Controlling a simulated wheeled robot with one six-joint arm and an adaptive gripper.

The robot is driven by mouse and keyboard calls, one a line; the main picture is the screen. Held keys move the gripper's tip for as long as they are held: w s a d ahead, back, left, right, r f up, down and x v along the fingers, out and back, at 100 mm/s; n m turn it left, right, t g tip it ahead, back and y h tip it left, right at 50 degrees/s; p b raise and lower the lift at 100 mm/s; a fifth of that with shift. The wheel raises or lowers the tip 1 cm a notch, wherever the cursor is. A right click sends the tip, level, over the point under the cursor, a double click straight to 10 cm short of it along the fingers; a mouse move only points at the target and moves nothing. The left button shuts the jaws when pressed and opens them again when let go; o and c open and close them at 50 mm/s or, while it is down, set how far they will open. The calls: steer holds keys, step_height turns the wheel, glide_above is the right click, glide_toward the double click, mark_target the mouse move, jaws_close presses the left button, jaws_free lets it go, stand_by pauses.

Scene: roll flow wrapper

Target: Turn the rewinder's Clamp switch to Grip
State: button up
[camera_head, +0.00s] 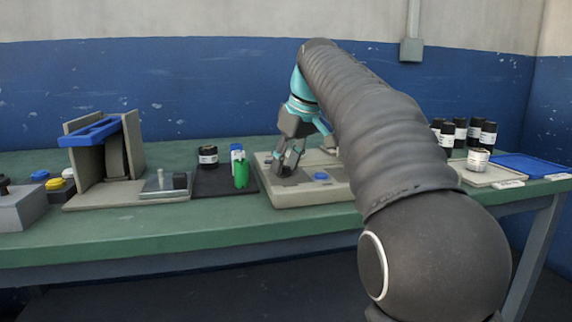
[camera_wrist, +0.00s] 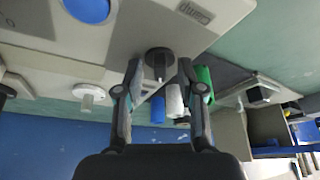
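The rewinder (camera_head: 262,179) is a light grey flat panel on the green bench; it also fills the top of the wrist view (camera_wrist: 130,30). A small dark round switch knob (camera_wrist: 158,58) with a raised grip shows in the wrist view, between my fingertips. A small label (camera_wrist: 195,12) on the panel nearby seems to read "Clamp", though it is blurred. My gripper (camera_wrist: 160,68) is open, with one finger on each side of the knob and gaps visible. In the head view my gripper (camera_head: 285,172) points down at the panel's left part and hides the knob. The switch's setting cannot be read.
A blue disc (camera_head: 320,177) lies on the panel, right of my gripper. A green bottle (camera_head: 241,174) and a black jar (camera_head: 208,156) stand on a dark mat to the left. A white knob (camera_wrist: 88,95) shows in the wrist view. My arm hides the panel's right part.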

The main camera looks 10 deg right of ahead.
jaws_close()
